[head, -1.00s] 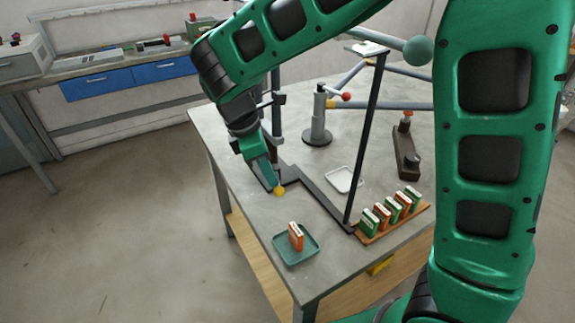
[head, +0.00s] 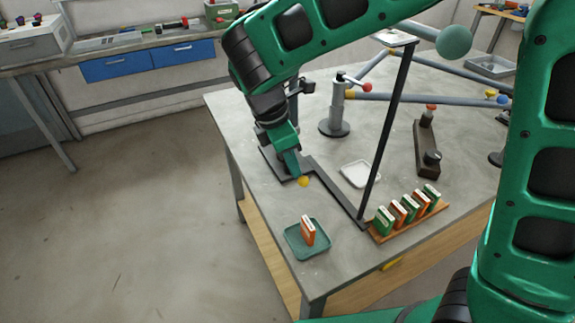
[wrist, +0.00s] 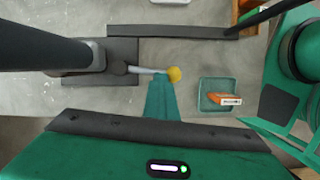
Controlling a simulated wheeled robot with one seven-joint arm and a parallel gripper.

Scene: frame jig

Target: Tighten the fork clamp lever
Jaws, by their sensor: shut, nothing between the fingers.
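A lever with a yellow knob (head: 303,182) sits low at the front of the dark jig on the table. In the wrist view its thin grey rod runs from a dark round pivot beside a black post to the yellow knob (wrist: 174,74). My gripper (head: 296,171) points down at this lever, shut and empty. In the wrist view its fingertips (wrist: 160,82) are just by the rod, left of and below the knob. I cannot tell whether they touch it. The arm hides part of the post and lever in the head view.
A green tray (head: 289,243) with an orange box is in front, near the table edge. A rack (head: 405,228) of green and orange boxes, a white dish (head: 360,174), a slanted black post (head: 388,120) and a red-knobbed stand (head: 336,112) are to the right.

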